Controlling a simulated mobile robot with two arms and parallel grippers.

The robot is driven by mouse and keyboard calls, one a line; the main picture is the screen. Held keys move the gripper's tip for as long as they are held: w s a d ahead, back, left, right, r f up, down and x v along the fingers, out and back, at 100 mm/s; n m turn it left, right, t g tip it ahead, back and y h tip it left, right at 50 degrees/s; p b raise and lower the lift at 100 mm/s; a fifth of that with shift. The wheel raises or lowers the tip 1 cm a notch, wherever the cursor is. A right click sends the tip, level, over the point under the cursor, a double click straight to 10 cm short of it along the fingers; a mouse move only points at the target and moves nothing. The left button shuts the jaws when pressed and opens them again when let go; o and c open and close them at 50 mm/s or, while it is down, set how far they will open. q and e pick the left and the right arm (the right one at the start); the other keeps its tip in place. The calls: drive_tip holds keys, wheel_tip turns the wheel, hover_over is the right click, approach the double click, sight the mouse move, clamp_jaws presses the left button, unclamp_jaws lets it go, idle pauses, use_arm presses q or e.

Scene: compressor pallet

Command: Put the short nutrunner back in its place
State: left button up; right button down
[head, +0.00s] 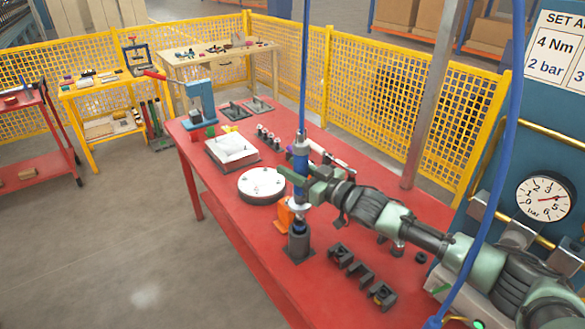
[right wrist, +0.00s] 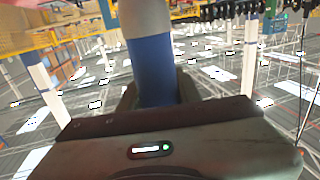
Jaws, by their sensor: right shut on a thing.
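My right gripper (head: 308,183) comes in from the right over the red table and is shut on the short nutrunner (head: 301,148), an upright tool with a blue body. A blue hose rises from its top. In the right wrist view the nutrunner's blue body (right wrist: 152,68) with a grey collar stands between the fingers. Below the gripper, a dark upright holder (head: 298,246) stands on the table, roughly in line with the tool. I cannot tell whether the tool's lower end is inside the holder or above it. My left gripper is not in view.
A round white plate (head: 262,185) and a white square tray (head: 232,150) lie left of the tool. An orange part (head: 284,216) stands close behind the holder. Several black blocks (head: 358,274) sit at the front right. A pressure gauge (head: 545,198) is on the blue panel.

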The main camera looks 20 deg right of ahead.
sight(295, 198)
drive_tip(key=shift+f+b, duration=2.95)
drive_tip(key=shift+f, duration=1.45)
idle(0.8)
drive_tip(key=c, duration=0.9)
unclamp_jaws()
drive_tip(key=shift+s+f, duration=0.1)
drive_tip(key=shift+f, duration=0.25)
drive_tip(key=shift+s+d+f, duration=0.1)
drive_tip(key=shift+s+d, duration=0.15)
drive_tip(key=b+v, duration=0.1)
drive_tip(key=v, duration=0.6)
drive_tip(key=shift+r+b, duration=0.3)
drive_tip(key=shift+r, duration=0.05)
drive_tip(key=shift+a, duration=0.1)
